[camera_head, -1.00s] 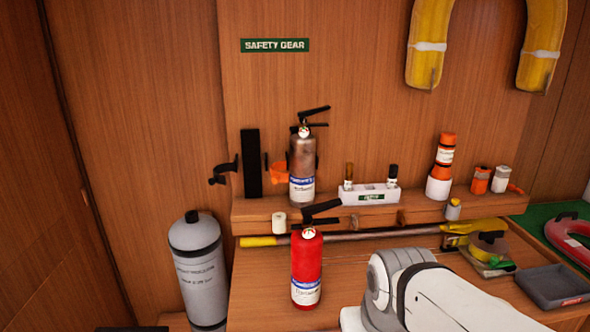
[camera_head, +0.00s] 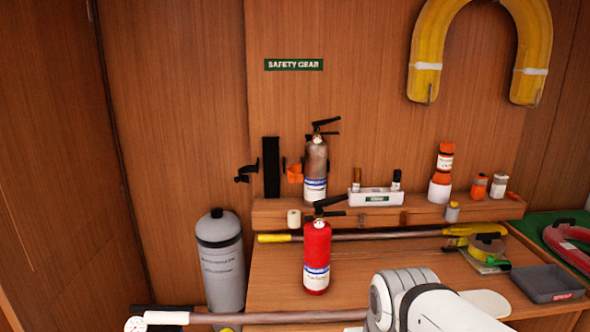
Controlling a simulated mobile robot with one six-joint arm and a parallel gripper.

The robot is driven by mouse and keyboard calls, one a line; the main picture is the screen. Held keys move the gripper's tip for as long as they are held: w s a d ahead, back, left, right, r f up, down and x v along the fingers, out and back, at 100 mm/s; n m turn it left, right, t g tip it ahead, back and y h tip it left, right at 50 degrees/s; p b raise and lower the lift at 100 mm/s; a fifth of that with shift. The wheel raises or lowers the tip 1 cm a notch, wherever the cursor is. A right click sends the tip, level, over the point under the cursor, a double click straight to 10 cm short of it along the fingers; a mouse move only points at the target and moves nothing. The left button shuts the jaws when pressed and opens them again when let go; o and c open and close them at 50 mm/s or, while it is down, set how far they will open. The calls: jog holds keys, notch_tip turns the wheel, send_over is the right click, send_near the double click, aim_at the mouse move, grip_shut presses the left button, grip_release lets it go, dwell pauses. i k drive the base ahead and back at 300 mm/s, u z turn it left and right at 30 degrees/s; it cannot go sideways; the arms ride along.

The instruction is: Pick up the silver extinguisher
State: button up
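The silver extinguisher (camera_head: 316,162) stands upright on the wooden shelf (camera_head: 420,213), below the safety gear sign. It has a black handle on top and a blue and white label low on its body. The red extinguisher (camera_head: 316,262) stands on the bench in front of it, and its black handle overlaps the bottom of the silver one. My arm shows at the lower right as a white and grey link, well in front of the shelf. My gripper is not in view.
A grey cylinder (camera_head: 221,262) stands left of the bench. A black bracket (camera_head: 271,168) with an orange clip is left of the silver extinguisher. A white holder (camera_head: 375,197) and orange canisters (camera_head: 440,172) are to its right. A yellow-tipped pole (camera_head: 370,234) lies along the shelf front. A dark tray (camera_head: 546,283) sits right.

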aim_at(315, 150)
jog(key=u, duration=0.15)
jog(key=i, duration=1)
jog(key=z, duration=0.25)
